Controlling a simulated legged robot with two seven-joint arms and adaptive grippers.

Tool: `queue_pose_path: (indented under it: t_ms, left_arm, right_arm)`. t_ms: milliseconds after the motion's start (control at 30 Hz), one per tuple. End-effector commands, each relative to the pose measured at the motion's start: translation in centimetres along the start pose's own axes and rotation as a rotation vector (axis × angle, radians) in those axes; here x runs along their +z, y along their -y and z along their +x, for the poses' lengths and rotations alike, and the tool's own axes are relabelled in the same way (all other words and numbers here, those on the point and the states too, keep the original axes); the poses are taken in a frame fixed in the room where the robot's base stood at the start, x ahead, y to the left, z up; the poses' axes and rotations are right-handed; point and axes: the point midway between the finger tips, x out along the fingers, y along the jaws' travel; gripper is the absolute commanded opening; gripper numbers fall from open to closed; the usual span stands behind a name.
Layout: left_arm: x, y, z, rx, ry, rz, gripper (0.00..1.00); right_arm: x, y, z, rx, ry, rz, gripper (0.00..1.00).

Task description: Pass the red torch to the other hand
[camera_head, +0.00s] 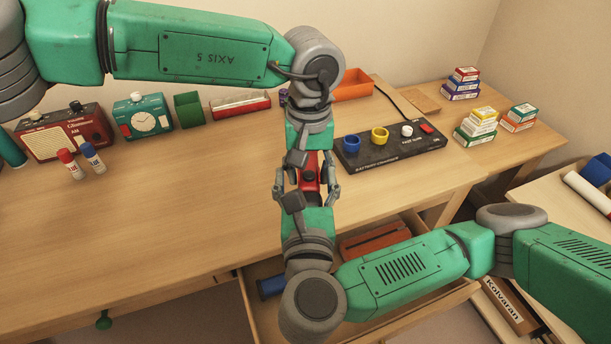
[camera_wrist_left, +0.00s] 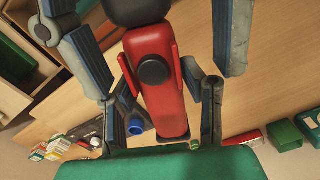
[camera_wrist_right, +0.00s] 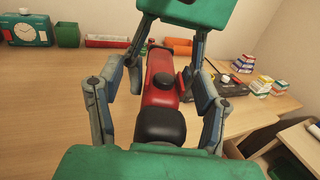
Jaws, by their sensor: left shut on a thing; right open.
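The red torch (camera_head: 310,174) is held in the air above the desk, between my two facing grippers. Its red body with a round dark button (camera_wrist_left: 152,72) fills the middle of the left wrist view. My left gripper (camera_head: 308,163) comes down from above and is shut on the red body. My right gripper (camera_head: 306,190) comes up from below, open, with its fingers on either side of the torch's black end (camera_wrist_right: 160,125). In the right wrist view gaps show between these fingers and the torch. The fingers partly hide the torch in the head view.
A red radio (camera_head: 65,133), a teal clock (camera_head: 143,117) and glue sticks stand at the left. An open drawer (camera_head: 395,275) lies below my right arm. The desk's left middle is clear.

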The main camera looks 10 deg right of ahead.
Motion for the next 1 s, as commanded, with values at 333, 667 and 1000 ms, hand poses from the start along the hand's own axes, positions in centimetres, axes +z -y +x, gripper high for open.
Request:
queue_pose_path:
  t_ms: [333, 667, 1000]
  left_arm:
    - [0.0, -0.1, -0.1, 0.004, -0.001, 0.000, 0.01]
    - [0.0, -0.1, 0.0, 0.001, 0.000, 0.000, 0.61]
    - [-0.1, 0.0, -4.1, 0.002, -0.004, -0.001, 0.61]
  right_arm:
    - [0.0, -0.1, -0.1, 0.003, 0.000, 0.000, 0.00]
    - [0.1, 0.0, 0.0, 0.001, 0.001, 0.001, 0.00]
    - [0.1, 0.0, 0.0, 0.000, 0.002, 0.000, 0.00]
